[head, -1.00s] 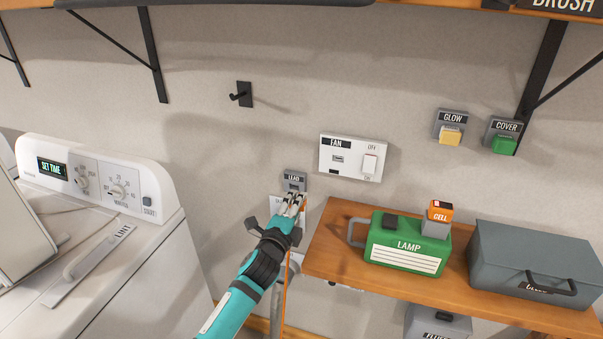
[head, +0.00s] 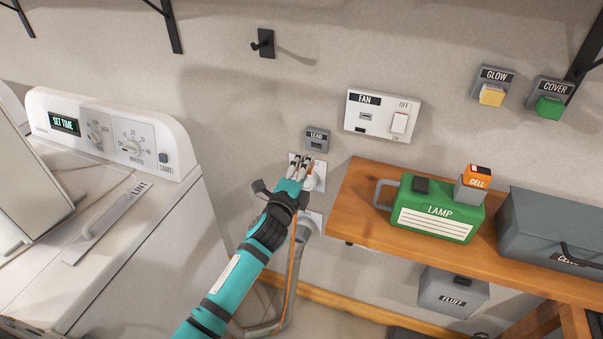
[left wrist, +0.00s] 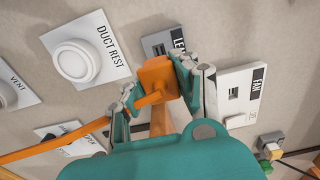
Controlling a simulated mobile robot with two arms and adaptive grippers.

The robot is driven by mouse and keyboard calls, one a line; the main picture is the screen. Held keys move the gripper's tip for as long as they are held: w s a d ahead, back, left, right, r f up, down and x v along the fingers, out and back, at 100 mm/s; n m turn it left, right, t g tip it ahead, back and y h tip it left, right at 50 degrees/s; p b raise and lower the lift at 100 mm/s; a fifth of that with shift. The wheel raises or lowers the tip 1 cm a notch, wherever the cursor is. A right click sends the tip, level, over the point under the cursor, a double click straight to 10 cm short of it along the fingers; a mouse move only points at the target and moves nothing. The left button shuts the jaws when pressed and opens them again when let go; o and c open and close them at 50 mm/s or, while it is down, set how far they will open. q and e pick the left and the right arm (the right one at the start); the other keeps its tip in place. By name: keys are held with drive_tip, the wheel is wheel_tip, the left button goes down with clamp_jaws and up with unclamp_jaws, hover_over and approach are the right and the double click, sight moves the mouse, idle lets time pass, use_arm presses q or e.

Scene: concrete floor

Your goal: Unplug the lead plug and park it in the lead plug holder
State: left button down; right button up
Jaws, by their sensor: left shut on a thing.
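My left gripper (head: 307,165) is shut on the orange lead plug (left wrist: 157,76), which shows between its fingers in the left wrist view. In the head view the fingers mostly hide the plug. An orange cord (head: 290,270) hangs down from it along my arm. The grey holder marked LEAD (head: 317,138) is on the wall just above my fingertips, its small slot visible. It shows in part behind the plug in the left wrist view (left wrist: 158,42). I cannot tell the exact gap between plug and holder. My right gripper is not in view.
The white FAN panel (head: 382,115) with socket and switch is up and right. A DUCT REST plate (left wrist: 88,50) is beside the gripper. A wooden shelf (head: 350,215) carries the green LAMP box (head: 437,210). A white machine (head: 180,215) stands left, and a black hook (head: 264,44) is above.

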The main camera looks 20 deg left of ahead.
use_arm(q)
drive_tip(key=shift+w, duration=0.55)
drive_tip(key=shift+w+f, duration=0.1)
drive_tip(key=shift+w, duration=0.25)
drive_tip(key=shift+w+b, duration=0.45)
drive_tip(key=shift+w, duration=0.4)
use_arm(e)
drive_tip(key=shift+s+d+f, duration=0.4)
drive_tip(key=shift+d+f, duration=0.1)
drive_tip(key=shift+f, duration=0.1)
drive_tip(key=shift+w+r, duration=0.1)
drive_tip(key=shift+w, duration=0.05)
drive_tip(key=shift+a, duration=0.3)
use_arm(q)
drive_tip(key=shift+w, duration=0.3)
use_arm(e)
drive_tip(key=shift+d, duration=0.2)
use_arm(q)
drive_tip(key=shift+w+d+b, duration=0.1)
drive_tip(key=shift+w+b, duration=0.4)
drive_tip(key=shift+w, duration=0.65)
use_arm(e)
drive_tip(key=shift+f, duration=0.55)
